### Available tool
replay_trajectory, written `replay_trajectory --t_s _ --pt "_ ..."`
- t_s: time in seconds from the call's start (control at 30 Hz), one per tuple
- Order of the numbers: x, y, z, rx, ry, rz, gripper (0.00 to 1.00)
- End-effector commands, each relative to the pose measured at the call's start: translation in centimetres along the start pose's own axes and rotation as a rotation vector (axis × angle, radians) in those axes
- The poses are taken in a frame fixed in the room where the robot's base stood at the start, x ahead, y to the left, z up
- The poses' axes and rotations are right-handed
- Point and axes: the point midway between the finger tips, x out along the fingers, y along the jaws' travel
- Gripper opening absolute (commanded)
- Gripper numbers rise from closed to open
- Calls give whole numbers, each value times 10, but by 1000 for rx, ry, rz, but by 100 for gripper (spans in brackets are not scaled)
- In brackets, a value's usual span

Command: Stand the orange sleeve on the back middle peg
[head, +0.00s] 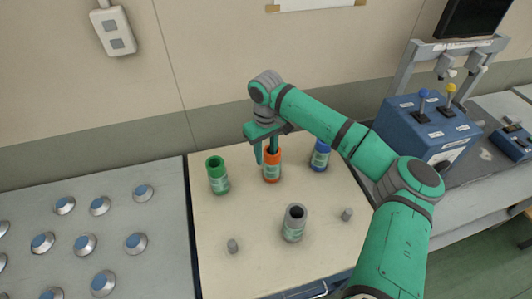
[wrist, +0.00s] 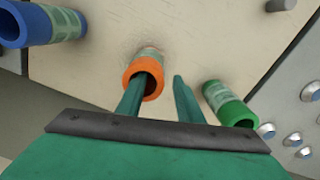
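The orange sleeve (head: 272,168) stands upright in the back row of the pale table, between the green sleeve (head: 218,177) and the blue sleeve (head: 320,157). Any peg under it is hidden. My gripper (head: 265,157) is right over it, fingers pointing down. In the wrist view, my gripper (wrist: 160,84) has one finger in the mouth of the orange sleeve (wrist: 145,68) and the other outside it on the green sleeve's side. The fingers are apart, with a visible gap between the outer finger and the sleeve wall.
A grey sleeve (head: 294,225) stands in the front row between two bare short pegs, left (head: 233,246) and right (head: 347,214). A grey panel with several blue-topped knobs (head: 85,244) lies left. A blue control box (head: 428,130) with levers stands right.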

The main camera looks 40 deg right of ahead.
Motion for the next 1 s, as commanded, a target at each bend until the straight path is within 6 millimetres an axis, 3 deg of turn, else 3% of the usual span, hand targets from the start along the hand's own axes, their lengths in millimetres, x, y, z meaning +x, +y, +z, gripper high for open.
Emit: replay_trajectory --t_s 0.17,0.6,0.8,1.0 --pt "-15 0 -1 0 3 0 33" --pt "-91 0 0 1 3 0 33" --pt "-106 -1 -1 -2 2 0 33" --pt "-108 -3 -2 -6 1 0 33"
